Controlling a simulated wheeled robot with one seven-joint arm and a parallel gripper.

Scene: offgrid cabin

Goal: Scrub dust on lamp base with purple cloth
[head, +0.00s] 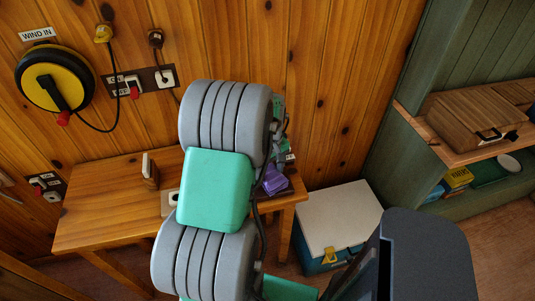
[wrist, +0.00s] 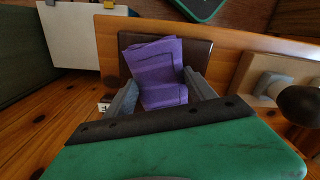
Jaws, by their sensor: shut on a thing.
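The purple cloth (wrist: 160,72) is held between the two fingers of my gripper (wrist: 165,95) in the wrist view. Behind it is a dark brown, square-edged slab (wrist: 198,58), which may be the lamp base. The cloth overlaps the slab in this view; I cannot tell whether they touch. In the head view the cloth (head: 273,181) shows at the right end of the wooden table (head: 105,205), partly hidden by my arm. The gripper fingers are hidden there. I cannot make out any dust.
A white-lidded blue chest (head: 340,220) stands right of the table. A small upright white and wooden object (head: 150,170) stands on the table. A pale block with a dark round knob (wrist: 298,103) is right of my gripper. A cable reel (head: 55,78) hangs on the wall.

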